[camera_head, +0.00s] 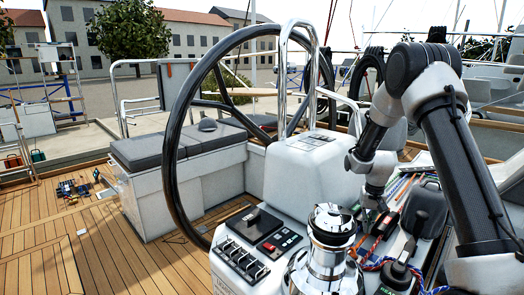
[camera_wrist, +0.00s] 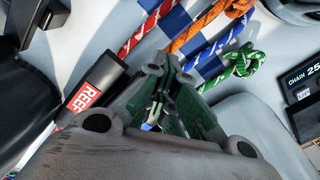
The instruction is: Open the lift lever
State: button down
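My gripper (camera_wrist: 164,72) points down at the rope clutches, with its fingertips close together and nothing seen between them. A black lever with a red "REEF" label (camera_wrist: 88,98) lies just left of the fingers in the wrist view; I cannot tell whether they touch. No label reading "lift" is legible, so I cannot tell which lever is the lift lever. A wider black part (camera_wrist: 25,105) fills the left edge of the wrist view. In the head view my gripper (camera_head: 374,212) is low over the cockpit console, behind the winch, and partly hidden.
A "CHAIN" display (camera_wrist: 302,80) is at right. The chrome winch (camera_head: 331,245), switch panel (camera_head: 245,262) and steering wheel (camera_head: 178,130) stand close by. Open deck (camera_head: 110,250) is at left.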

jog(key=shift+d+f, duration=0.15)
jog(key=shift+d, duration=0.1)
jog(key=shift+w+d+r, duration=0.1)
jog(key=shift+w+r, duration=0.2)
jog(key=shift+r, duration=0.15)
jog(key=shift+w+r, duration=0.15)
jog(key=shift+r, duration=0.95)
jog(key=shift+d, duration=0.1)
notch_tip(320, 180, up, 2)
jog(key=shift+w+d+r, duration=0.1)
jog(key=shift+d+r, duration=0.05)
jog(key=shift+r, duration=0.1)
jog(key=shift+w+d+r, duration=0.2)
jog(key=shift+r, duration=0.2)
jog(key=shift+w+d+r, duration=0.15)
jog(key=shift+r, duration=0.2)
